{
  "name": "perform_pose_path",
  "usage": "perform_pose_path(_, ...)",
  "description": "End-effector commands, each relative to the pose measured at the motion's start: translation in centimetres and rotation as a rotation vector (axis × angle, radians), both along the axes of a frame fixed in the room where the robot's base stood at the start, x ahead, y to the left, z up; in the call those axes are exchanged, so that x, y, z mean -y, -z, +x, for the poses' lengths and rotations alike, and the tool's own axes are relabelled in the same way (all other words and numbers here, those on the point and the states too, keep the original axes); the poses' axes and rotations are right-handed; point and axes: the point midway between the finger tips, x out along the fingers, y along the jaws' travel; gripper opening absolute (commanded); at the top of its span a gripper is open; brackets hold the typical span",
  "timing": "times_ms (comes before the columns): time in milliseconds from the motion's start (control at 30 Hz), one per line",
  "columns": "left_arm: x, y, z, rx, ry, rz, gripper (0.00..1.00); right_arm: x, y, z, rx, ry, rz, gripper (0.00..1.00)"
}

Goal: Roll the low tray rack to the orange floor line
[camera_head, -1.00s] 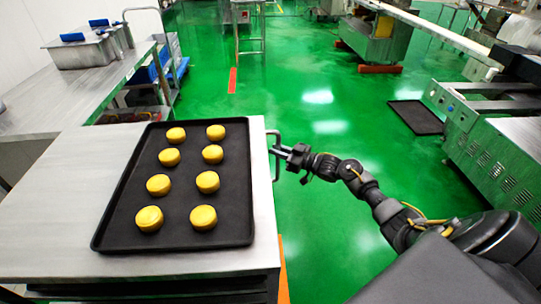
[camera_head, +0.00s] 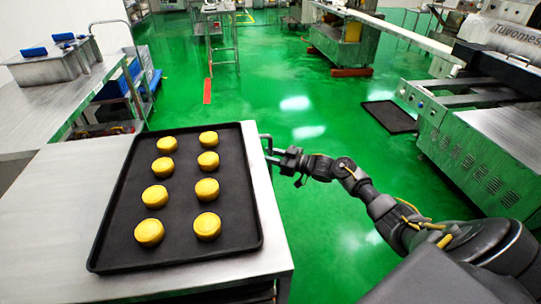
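The low tray rack (camera_head: 60,215) has a flat steel top and stands at the lower left. A black tray (camera_head: 105,255) lies on it with several round yellow pieces (camera_head: 207,226) in two columns. A bent metal handle (camera_head: 265,142) sticks out from the rack's right side. My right gripper (camera_head: 277,157) is at this handle, its fingers closed around the upright bar. A red-orange strip (camera_head: 207,90) lies on the green floor beyond the rack; I cannot tell if it is the orange floor line. My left gripper is out of view.
A steel table (camera_head: 45,110) with metal bins (camera_head: 45,68) stands close on the left, beside a blue-loaded cart (camera_head: 145,80). A large machine (camera_head: 480,150) stands on the right, with a dark mat (camera_head: 390,116) before it. Green floor between is clear.

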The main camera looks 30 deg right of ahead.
Motion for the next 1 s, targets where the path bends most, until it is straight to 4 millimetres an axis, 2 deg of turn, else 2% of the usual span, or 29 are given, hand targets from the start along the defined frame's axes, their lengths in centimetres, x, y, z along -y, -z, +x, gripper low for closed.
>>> perform_pose_path(367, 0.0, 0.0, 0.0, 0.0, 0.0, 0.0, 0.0, 0.4, -0.1, -0.4, 0.003, 0.003, -0.001, 0.35)
perform_pose_path(800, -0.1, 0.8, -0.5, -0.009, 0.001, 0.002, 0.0, 4.9, -0.1, -6.9, 0.0, 0.002, -0.002, 0.35)
perform_pose_path(1000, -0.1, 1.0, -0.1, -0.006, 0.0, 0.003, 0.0, 6.1, -0.1, -8.6, 0.003, 0.002, -0.001, 0.35)
